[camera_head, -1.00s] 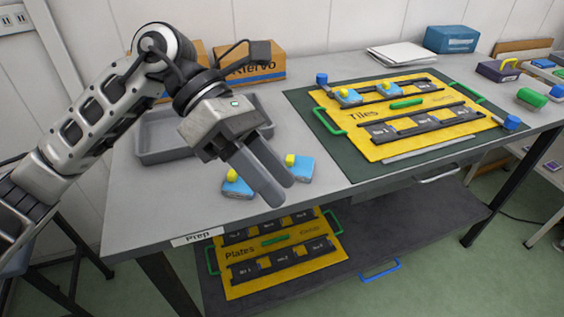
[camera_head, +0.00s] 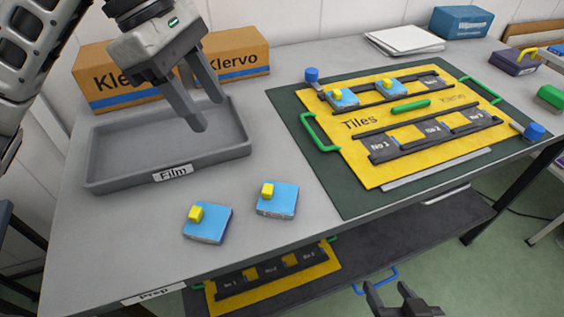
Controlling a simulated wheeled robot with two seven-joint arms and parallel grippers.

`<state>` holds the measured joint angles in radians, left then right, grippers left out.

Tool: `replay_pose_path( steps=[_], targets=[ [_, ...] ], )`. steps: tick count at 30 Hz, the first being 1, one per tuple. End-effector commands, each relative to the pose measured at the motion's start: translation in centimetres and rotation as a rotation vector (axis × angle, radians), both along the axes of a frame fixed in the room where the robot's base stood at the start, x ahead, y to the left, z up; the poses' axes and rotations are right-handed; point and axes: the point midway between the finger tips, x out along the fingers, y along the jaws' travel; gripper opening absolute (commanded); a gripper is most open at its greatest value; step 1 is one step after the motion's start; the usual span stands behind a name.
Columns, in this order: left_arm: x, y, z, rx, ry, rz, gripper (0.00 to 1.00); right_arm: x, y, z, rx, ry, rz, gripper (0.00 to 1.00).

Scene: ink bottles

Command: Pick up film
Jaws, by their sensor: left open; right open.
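A grey tray labelled "Film" (camera_head: 115,180) stands at the left of the table; its visible floor looks bare. Two blue blocks with yellow knobs lie loose in front of it, a left one (camera_head: 210,226) and a right one (camera_head: 281,203). I cannot make out a separate film on them. My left gripper (camera_head: 208,114) is open, pointing down over the right part of the tray, with nothing between its fingers. My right gripper (camera_head: 386,288) is open and empty at the bottom edge, in front of the table.
A yellow "Tiles" board (camera_head: 365,166) with green handles lies on a dark green mat (camera_head: 340,196); two similar blue blocks sit in its back row. Cardboard boxes (camera_head: 238,59) stand behind the tray. A yellow board (camera_head: 270,295) lies on the lower shelf.

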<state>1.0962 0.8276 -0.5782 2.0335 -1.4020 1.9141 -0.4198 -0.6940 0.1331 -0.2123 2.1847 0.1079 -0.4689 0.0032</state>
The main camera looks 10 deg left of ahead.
Motion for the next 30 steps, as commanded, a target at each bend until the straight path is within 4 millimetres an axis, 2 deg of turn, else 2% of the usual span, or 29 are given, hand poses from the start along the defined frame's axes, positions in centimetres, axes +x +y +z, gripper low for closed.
replay_pose_path(
  steps=[5,15,23,30],
  targets=[
    [-0.1,-0.9,-2.2,0.001,0.006,-0.002,0.45,0.0,0.0,-0.1,0.002,0.001,0.000,0.52],
    [-0.1,-3.6,-8.5,-0.001,0.005,-0.003,0.45,0.0,0.0,-0.1,0.006,-0.002,-0.001,0.52],
    [-0.2,-4.4,-10.2,-0.001,0.003,-0.002,0.45,0.0,0.1,0.0,0.006,-0.002,-0.001,0.52],
    [-0.6,-6.0,-13.3,-0.001,0.006,-0.001,0.45,0.0,0.0,0.3,-0.001,-0.001,0.000,0.52]
  ],
)
